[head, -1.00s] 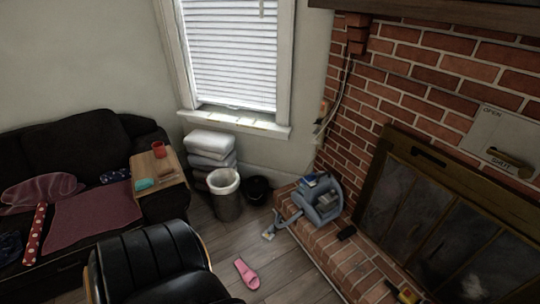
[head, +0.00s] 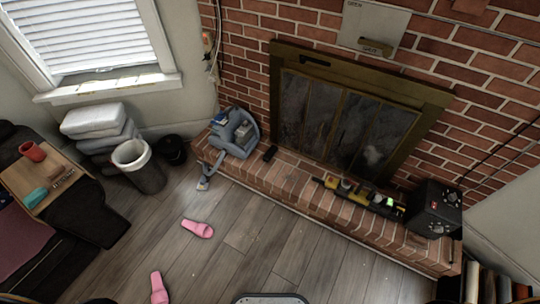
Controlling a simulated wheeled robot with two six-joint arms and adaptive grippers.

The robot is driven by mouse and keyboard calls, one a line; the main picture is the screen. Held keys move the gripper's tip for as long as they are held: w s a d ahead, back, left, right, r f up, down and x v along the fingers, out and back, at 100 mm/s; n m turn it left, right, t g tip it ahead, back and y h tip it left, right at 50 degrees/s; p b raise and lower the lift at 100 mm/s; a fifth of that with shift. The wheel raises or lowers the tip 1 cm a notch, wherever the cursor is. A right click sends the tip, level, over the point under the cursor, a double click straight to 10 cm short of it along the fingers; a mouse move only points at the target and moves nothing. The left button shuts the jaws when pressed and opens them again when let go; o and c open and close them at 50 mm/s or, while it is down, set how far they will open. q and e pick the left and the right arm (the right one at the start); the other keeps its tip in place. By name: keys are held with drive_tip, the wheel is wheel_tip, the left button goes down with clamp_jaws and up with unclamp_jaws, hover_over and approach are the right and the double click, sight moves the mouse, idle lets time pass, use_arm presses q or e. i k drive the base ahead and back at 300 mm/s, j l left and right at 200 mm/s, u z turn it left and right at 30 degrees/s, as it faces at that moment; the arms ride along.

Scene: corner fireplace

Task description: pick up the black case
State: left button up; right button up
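A small black oblong object (head: 270,153), which looks like the black case, lies on the brick hearth (head: 290,182). Neither of my grippers shows in the head view.
A yellow-and-black tool (head: 360,194) and a black box-shaped device (head: 434,208) occupy the hearth's right part. Pink slippers (head: 198,229) lie on the wooden floor (head: 245,240), otherwise open before the hearth. A waste bin (head: 139,165) and sofa (head: 90,225) are left.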

sight(271, 153)
drive_tip(key=i+z, duration=0.25)
drive_tip(key=i, duration=0.3)
drive_tip(key=i+j+z, duration=0.2)
drive_tip(key=i, duration=0.3)
drive_tip(key=i+z, duration=0.25)
drive_tip(key=i, duration=0.3)
